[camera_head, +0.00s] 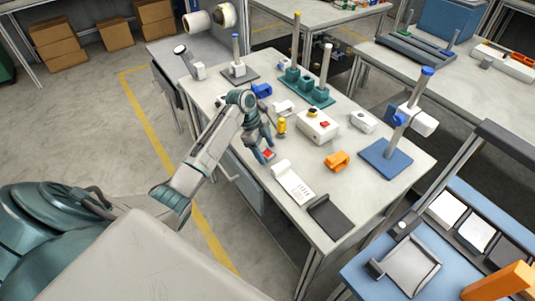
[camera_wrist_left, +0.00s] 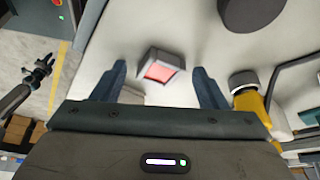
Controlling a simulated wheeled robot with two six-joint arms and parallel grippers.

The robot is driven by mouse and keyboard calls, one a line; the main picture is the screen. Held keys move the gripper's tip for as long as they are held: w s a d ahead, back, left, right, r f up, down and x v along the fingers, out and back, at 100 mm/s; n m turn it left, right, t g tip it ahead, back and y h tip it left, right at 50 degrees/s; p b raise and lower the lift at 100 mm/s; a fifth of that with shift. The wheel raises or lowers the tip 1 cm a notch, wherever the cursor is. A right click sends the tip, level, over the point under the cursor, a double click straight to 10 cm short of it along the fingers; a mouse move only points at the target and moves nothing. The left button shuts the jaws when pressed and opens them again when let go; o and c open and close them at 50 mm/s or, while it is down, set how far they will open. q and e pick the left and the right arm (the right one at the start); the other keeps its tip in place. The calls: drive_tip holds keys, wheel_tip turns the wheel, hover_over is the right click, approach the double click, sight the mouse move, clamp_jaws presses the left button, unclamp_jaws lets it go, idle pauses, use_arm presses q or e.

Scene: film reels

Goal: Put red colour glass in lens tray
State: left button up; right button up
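The red colour glass (camera_head: 267,154) is a small red square in a dark frame, lying on the white worktable (camera_head: 229,101). It also shows in the left wrist view (camera_wrist_left: 159,72), between the fingertips and ahead of them, with a gap on each side. My left gripper (camera_head: 264,148) is open just over it, and its two fingers (camera_wrist_left: 159,68) hold nothing. I cannot tell for sure which thing is the lens tray. A dark flat tray (camera_head: 331,217) lies at the table's front edge.
A white box with a red button (camera_head: 318,125), an orange part (camera_head: 337,160) and a white printed sheet (camera_head: 293,182) are nearby. A blue-based post (camera_head: 386,157) stands farther right.

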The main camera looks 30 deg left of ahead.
sight(271, 155)
use_arm(q)
drive_tip(key=c, duration=1.1)
drive_tip(key=shift+r, duration=0.1)
drive_tip(key=shift+r+b, duration=0.35)
drive_tip(key=shift+r, duration=0.25)
drive_tip(key=shift+s+d+r+b, duration=0.15)
drive_tip(key=shift+r+b, duration=0.1)
drive_tip(key=shift+r, duration=0.25)
drive_tip(key=shift+s+r+b, duration=0.1)
drive_tip(key=shift+r+b, duration=0.15)
drive_tip(key=shift+r, duration=0.25)
drive_tip(key=s+d+r+b, duration=0.1)
drive_tip(key=s+d+b, duration=0.1)
drive_tip(key=s+d, duration=0.6)
drive_tip(key=s, duration=0.5)
drive_tip(key=shift+r, duration=0.35)
drive_tip(key=shift+s+a, duration=0.15)
